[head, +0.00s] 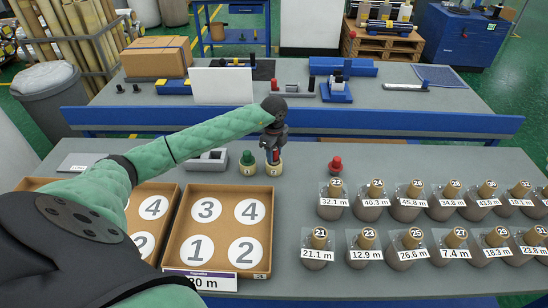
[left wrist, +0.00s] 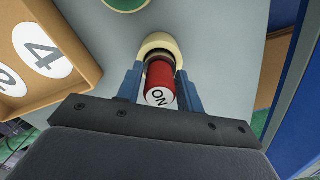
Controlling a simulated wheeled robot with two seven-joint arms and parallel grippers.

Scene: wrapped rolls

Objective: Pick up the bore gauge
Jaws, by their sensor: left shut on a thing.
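A red cylindrical bore gauge (left wrist: 160,82) with a white end cap marked "NO" shows in the left wrist view. It stands between the two blue fingers of my left gripper (head: 273,152), which is shut on it. Its far end is at a round cream holder (left wrist: 161,43); how deep it sits there I cannot tell. In the head view the gripper points down over this holder (head: 274,170), marked 2, and mostly hides the gauge. A green gauge (head: 248,158) stands in the holder just to the left. My right gripper is not in view.
A cardboard tray (head: 185,232) with numbered circles lies at the left front. A red-topped item (head: 336,164) stands right of the gripper. Rows of labelled wrapped rolls (head: 410,200) fill the right side. A grey block (head: 207,160) lies left of the green gauge.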

